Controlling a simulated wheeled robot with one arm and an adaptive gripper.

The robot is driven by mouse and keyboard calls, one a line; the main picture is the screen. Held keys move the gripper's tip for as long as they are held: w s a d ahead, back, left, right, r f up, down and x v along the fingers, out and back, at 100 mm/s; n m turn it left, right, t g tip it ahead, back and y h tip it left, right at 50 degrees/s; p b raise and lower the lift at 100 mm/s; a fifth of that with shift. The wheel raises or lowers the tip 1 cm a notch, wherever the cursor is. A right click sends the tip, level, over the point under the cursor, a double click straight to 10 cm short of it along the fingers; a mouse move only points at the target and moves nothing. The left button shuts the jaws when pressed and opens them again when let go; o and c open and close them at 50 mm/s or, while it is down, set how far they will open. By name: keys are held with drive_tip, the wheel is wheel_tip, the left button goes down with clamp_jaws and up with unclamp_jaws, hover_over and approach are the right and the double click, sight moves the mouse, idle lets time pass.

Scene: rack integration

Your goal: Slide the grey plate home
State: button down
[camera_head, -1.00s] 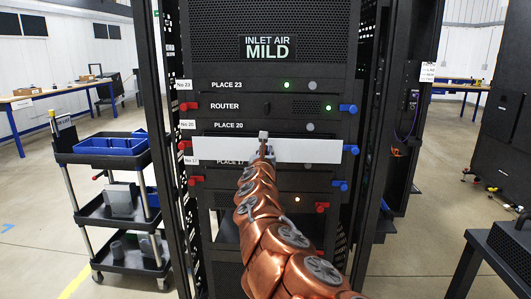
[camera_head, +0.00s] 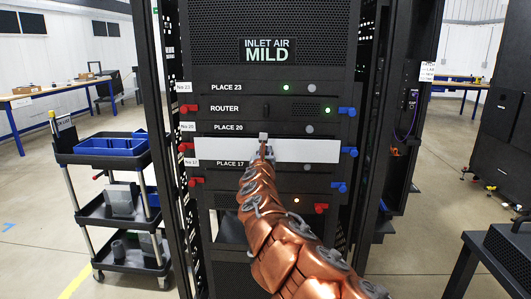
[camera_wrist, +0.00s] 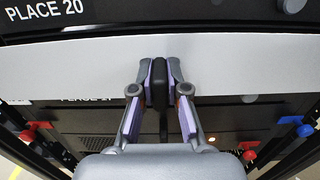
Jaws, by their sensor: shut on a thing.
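The grey plate (camera_head: 308,150) is a light, flat, wide panel lying across the rack front, between the PLACE 20 unit (camera_head: 250,128) above and the PLACE 17 unit (camera_head: 232,164) below. My gripper (camera_head: 264,143) is at the plate's middle. In the wrist view my gripper (camera_wrist: 160,84) is shut on the dark upright handle (camera_wrist: 160,105) in front of the plate (camera_wrist: 240,55). The plate looks level. Its rear edge and how deep it sits cannot be seen.
The ROUTER unit (camera_head: 290,107) is higher up. A black cart (camera_head: 75,158) with a blue bin (camera_head: 112,144) stands at left. A dark table (camera_head: 490,245) stands at right.

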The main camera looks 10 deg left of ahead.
drive_tip(key=shift+w+p, duration=1.4)
drive_tip(key=shift+w, duration=0.2)
drive_tip(key=c, duration=1.1)
unclamp_jaws()
drive_tip(key=shift+s+a, duration=0.1)
drive_tip(key=shift+s+a, duration=0.15)
drive_tip(key=shift+s, duration=0.2)
drive_tip(key=shift+s+f, duration=0.15)
drive_tip(key=shift+s, duration=0.3)
drive_tip(key=shift+s+d, duration=0.3)
drive_tip(key=shift+s, duration=0.35)
drive_tip(key=shift+s+a, duration=0.1)
drive_tip(key=shift+s, duration=0.75)
drive_tip(key=s, duration=0.7)
drive_tip(key=shift+d+f, duration=0.15)
drive_tip(key=shift+d, duration=0.15)
